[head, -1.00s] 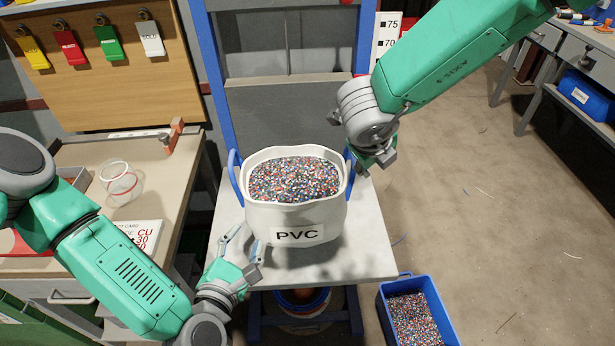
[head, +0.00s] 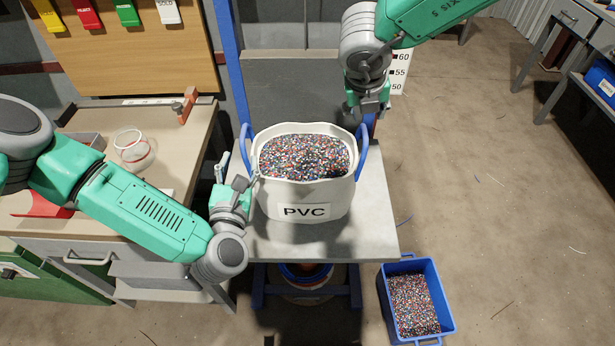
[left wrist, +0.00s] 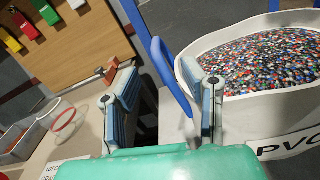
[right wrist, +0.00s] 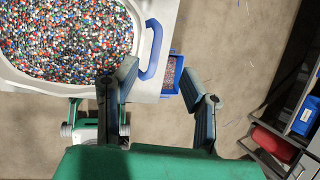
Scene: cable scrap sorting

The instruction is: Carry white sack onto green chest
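The white sack (head: 335,195), labelled PVC and full of coloured granules, stands upright on a pale platform (head: 375,235). Its blue left handle (head: 246,150) and blue right handle (head: 362,150) stick up at the sides. My left gripper (head: 233,172) is open beside the left handle; in the left wrist view that handle (left wrist: 172,72) shows between the parted fingers. My right gripper (head: 368,108) is open behind and above the right handle; the right wrist view shows that handle (right wrist: 152,50) beyond the parted fingers. A green chest-like body (head: 50,277) shows partly at lower left, under the bench.
A workbench (head: 185,150) with a clear ring-rimmed jar (head: 132,150) stands at left. A blue bin (head: 447,318) of granules is on the floor at front right. Blue posts (head: 228,60) rise behind the platform. The floor at right is mostly clear.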

